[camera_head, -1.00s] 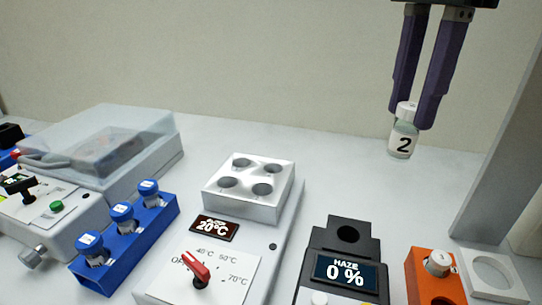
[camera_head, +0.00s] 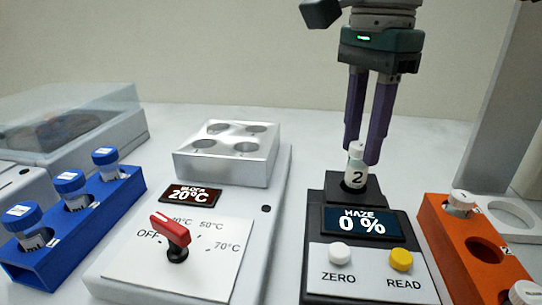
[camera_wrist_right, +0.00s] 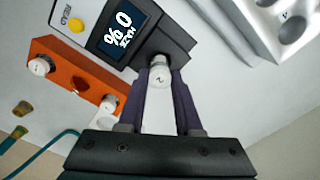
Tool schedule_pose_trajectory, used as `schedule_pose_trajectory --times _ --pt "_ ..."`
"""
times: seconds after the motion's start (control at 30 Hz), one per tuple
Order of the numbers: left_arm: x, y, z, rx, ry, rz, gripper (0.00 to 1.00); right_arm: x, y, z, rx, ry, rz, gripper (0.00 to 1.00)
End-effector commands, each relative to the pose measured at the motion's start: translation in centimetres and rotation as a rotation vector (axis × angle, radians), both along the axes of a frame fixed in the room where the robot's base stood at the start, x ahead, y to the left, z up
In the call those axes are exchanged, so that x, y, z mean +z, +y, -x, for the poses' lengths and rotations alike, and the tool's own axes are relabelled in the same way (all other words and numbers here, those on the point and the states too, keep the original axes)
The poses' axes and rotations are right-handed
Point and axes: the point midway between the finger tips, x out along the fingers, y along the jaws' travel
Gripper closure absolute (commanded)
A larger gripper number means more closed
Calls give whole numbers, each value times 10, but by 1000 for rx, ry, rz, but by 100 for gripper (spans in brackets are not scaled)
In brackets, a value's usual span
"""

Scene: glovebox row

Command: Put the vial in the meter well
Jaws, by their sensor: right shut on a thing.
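The vial (camera_head: 356,167), white-capped and labelled 2, is upright between the purple fingers of my right gripper (camera_head: 362,152), which is shut on it. The vial's lower end is at the well of the dark haze meter (camera_head: 316,222) and hides most of the opening. I cannot tell how deep it sits. In the right wrist view the vial's cap (camera_wrist_right: 160,78) shows between the fingertips (camera_wrist_right: 161,72), over the meter's end. The meter's display (camera_head: 362,223) reads HAZE 0 %. My left gripper is not in view.
An orange rack (camera_head: 447,232) with white-capped vials and an empty hole stands right of the meter. A heater block (camera_head: 227,168) with a red knob (camera_head: 170,230) is on the left, beside a blue rack (camera_head: 100,215) of blue-capped vials. A grey post (camera_head: 495,120) rises at right.

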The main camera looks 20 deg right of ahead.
Motion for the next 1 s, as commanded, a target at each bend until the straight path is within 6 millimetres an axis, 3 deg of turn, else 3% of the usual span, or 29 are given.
schedule_pose_trajectory --times 0.1,0.2,0.6,0.63,0.87,1.0 --pt "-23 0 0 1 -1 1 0 -27 -1 -1 2 2 -1 100" --pt "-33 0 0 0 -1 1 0 -39 -2 -2 4 1 -1 100" --pt "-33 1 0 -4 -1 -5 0 -40 -2 -2 5 1 0 100" --pt "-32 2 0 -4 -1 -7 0 -39 -2 -2 5 1 0 64" --pt "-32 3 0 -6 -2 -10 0 -39 -2 -2 5 1 0 38" --pt "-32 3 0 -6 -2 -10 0 -39 -2 -2 5 1 0 37"
